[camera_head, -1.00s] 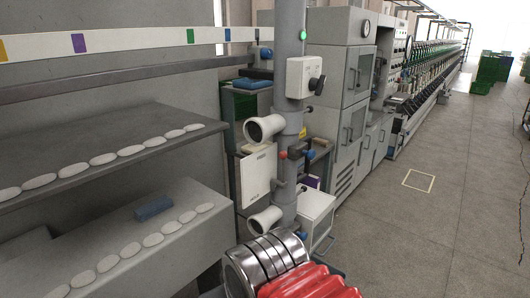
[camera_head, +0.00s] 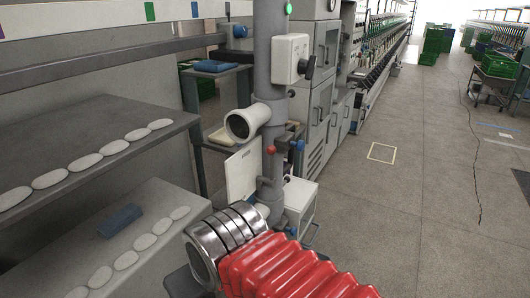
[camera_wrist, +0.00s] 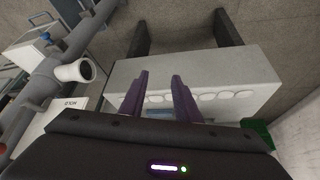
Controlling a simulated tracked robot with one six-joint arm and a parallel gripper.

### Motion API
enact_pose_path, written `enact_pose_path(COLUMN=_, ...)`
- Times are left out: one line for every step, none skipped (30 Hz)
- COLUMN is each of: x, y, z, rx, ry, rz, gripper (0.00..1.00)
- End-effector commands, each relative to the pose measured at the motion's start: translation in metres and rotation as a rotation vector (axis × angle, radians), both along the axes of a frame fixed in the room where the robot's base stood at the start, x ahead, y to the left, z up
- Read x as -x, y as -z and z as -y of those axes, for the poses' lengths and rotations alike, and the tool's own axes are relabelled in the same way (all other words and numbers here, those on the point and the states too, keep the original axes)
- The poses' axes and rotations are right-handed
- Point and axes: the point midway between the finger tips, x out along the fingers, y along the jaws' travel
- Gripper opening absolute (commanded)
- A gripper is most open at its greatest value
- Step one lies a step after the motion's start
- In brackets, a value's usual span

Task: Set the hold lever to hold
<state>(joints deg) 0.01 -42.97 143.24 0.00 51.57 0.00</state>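A white plate (camera_head: 243,172) beside the post carries small lettering. In the wrist view a white plate (camera_wrist: 62,118) reads HOLD, and a blue knob (camera_wrist: 45,36) shows at the upper left. My gripper (camera_wrist: 156,77) is open and empty, with purple fingers apart over a bench, right of the post. It is not visible in the head view.
A white box (camera_head: 287,58) with a black knob and a white flared spout (camera_head: 244,123) jut from the post. Grey shelves (camera_head: 85,115) with white oval pieces lie at left. A white cabinet (camera_head: 300,205) stands low behind the post.

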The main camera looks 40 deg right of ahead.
Motion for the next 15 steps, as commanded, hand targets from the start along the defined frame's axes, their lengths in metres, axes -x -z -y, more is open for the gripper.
enact_pose_path(x=0.0, y=0.0, z=0.0, rx=0.0, ry=0.0, rz=0.0, gripper=0.3)
enact_pose_path(x=0.0, y=0.0, z=0.0, rx=0.0, ry=0.0, rz=0.0, gripper=0.3)
enact_pose_path(x=0.0, y=0.0, z=0.0, rx=0.0, ry=0.0, rz=0.0, gripper=0.3)
enact_pose_path(x=0.0, y=0.0, z=0.0, rx=0.0, ry=0.0, rz=0.0, gripper=0.3)
enact_pose_path(x=0.0, y=0.0, z=0.0, rx=0.0, ry=0.0, rz=0.0, gripper=0.3)
enact_pose_path(x=0.0, y=0.0, z=0.0, rx=0.0, ry=0.0, rz=0.0, gripper=0.3)
enact_pose_path(x=0.0, y=0.0, z=0.0, rx=-0.001, ry=0.002, rz=-0.001, gripper=0.3)
enact_pose_path(x=0.0, y=0.0, z=0.0, rx=-0.004, ry=0.005, rz=-0.002, gripper=0.3)
enact_pose_path(x=0.0, y=0.0, z=0.001, rx=-0.009, ry=0.012, rz=-0.007, gripper=0.3)
enact_pose_path(x=-0.001, y=0.0, z=0.001, rx=-0.015, ry=0.022, rz=-0.011, gripper=0.3)
enact_pose_path(x=-0.001, y=0.0, z=0.002, rx=-0.024, ry=0.032, rz=-0.018, gripper=0.3)
enact_pose_path(x=-0.001, y=0.001, z=0.003, rx=-0.039, ry=0.053, rz=-0.031, gripper=0.3)
enact_pose_path(x=-0.002, y=0.002, z=0.004, rx=-0.053, ry=0.073, rz=-0.043, gripper=0.3)
enact_pose_path(x=-0.002, y=0.002, z=0.005, rx=-0.07, ry=0.097, rz=-0.056, gripper=0.3)
enact_pose_path(x=-0.003, y=0.003, z=0.011, rx=-0.097, ry=0.135, rz=-0.076, gripper=0.3)
